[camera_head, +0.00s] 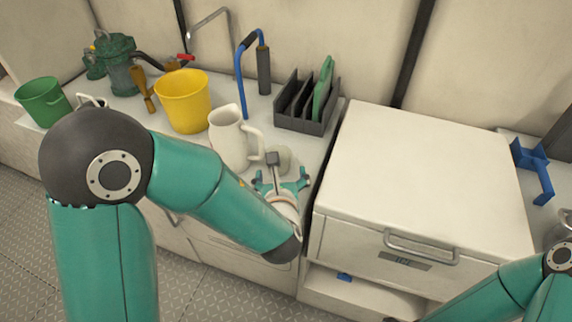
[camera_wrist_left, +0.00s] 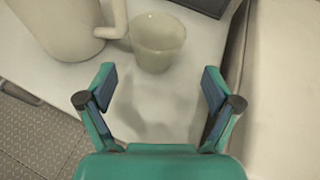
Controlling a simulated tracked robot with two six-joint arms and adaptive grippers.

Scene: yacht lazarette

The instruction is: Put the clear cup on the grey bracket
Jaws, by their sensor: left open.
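The clear cup (camera_wrist_left: 158,42) is a small translucent cup standing upright on the white counter. It also shows in the head view (camera_head: 284,155), partly hidden behind my left wrist parts. My left gripper (camera_head: 282,181) is open and empty, low over the counter on the near side of the cup. In the left wrist view its fingers (camera_wrist_left: 160,80) are spread wide, with the cup beyond the tips and not between them. I cannot pick out a grey bracket for certain. My right gripper is outside the view; only its arm shows at the lower right.
A white jug (camera_head: 229,138) stands close left of the cup. A yellow bucket (camera_head: 183,101) and a dark grey slotted rack (camera_head: 306,120) are behind. The white ice box (camera_head: 425,170) rises to the right, its top clear. A blue bracket (camera_head: 535,168) is farther right.

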